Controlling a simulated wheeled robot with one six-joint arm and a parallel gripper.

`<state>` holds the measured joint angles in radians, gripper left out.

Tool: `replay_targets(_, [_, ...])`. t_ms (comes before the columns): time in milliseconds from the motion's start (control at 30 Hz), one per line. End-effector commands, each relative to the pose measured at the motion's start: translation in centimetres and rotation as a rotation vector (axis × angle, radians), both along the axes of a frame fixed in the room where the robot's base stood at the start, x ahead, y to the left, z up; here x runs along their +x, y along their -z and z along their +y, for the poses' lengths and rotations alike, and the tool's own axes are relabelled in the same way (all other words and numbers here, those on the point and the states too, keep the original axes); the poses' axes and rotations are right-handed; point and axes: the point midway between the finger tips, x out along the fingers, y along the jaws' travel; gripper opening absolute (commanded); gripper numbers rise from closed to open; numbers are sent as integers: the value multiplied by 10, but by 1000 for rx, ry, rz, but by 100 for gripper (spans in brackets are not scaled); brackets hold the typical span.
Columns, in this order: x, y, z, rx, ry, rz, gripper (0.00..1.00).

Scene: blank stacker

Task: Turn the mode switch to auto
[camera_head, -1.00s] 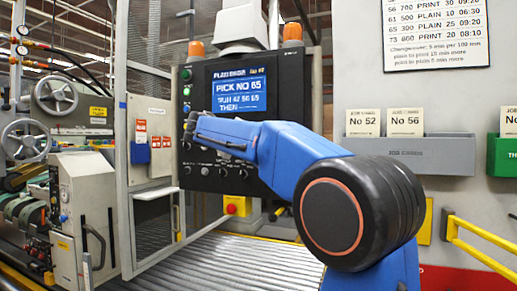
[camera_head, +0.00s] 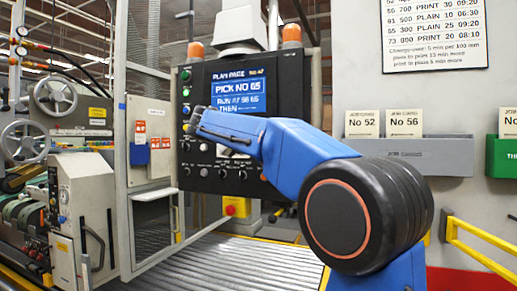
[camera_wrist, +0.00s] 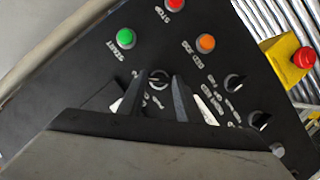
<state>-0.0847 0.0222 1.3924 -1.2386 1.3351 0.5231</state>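A black control panel (camera_head: 283,80) with a lit blue screen faces me. In the wrist view a round rotary switch (camera_wrist: 158,75) with a pale rim sits on the panel between my fingertips. It may be the mode switch, but its lettering is too small to read and its setting is unclear. My gripper (camera_wrist: 158,84) is open, one finger on either side of this switch. I cannot tell whether the fingers touch it. In the head view my gripper (camera_head: 195,122) is at the panel's left part, hiding the controls behind it.
Around the switch are a green START button (camera_wrist: 126,38), a red STOP button (camera_wrist: 174,3), an orange button (camera_wrist: 206,43) and black knobs (camera_wrist: 235,82). A red emergency button on a yellow box (camera_wrist: 304,58) is beside the panel. A mesh door (camera_head: 150,150) stands left.

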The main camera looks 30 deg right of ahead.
Motion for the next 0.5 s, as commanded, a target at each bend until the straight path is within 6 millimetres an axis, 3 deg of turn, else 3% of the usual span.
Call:
replay_targets(67, [0, 1, 0, 0, 0, 2, 48])
replay_targets(500, [-2, -3, 9, -2, -4, -1, 48])
